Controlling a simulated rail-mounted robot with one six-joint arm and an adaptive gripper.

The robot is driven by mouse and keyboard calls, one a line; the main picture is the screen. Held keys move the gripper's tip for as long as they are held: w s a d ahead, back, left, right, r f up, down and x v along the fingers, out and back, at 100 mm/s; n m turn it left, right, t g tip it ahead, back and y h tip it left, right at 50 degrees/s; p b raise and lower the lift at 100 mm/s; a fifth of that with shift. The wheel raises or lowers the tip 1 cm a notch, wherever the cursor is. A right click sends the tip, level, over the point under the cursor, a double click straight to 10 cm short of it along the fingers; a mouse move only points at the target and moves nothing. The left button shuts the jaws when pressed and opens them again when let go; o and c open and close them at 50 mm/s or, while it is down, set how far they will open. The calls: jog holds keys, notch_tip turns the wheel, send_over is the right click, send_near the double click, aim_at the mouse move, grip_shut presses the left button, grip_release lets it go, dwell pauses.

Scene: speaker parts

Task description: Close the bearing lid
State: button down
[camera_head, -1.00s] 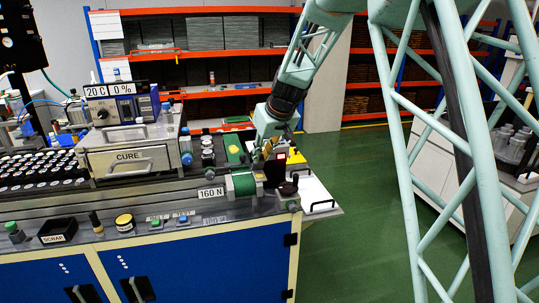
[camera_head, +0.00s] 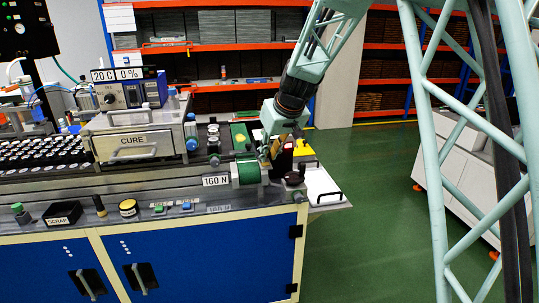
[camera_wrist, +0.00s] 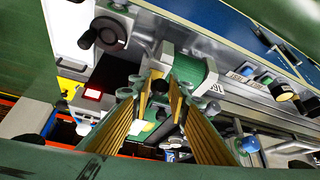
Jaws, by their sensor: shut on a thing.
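My gripper (camera_wrist: 162,88) has long brass-coloured fingers, closed around a small dark knob (camera_wrist: 159,86) that appears to belong to the bearing lid. The lid's outline and tilt are largely hidden by the fingers. Beside it is a green cylinder (camera_wrist: 190,72) between grey end blocks. In the head view my gripper (camera_head: 268,155) points down at the right end of the bench, just behind and right of the green cylinder (camera_head: 246,171), which has a "160 N" label next to it.
A black hand crank (camera_wrist: 108,35) and a red-lit display (camera_wrist: 92,94) stand close to my gripper. A CURE box (camera_head: 133,142) stands left on the bench, with a SCRAP bin (camera_head: 62,214) near the front edge. A white tray (camera_head: 322,188) is at the right end.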

jog(key=shift+s+a+f, duration=0.1)
jog(key=shift+s+f, duration=0.1)
dwell(0.3)
jog(key=c, duration=2.5)
grip_release()
jog(key=shift+a+r, duration=0.1)
jog(key=shift+a, duration=0.05)
jog(key=shift+r, duration=0.1)
jog(key=shift+d+r, duration=0.1)
jog(key=shift+d, duration=0.1)
jog(key=v, duration=1.1)
jog(key=shift+s+r, duration=0.15)
jog(key=shift+r, duration=0.1)
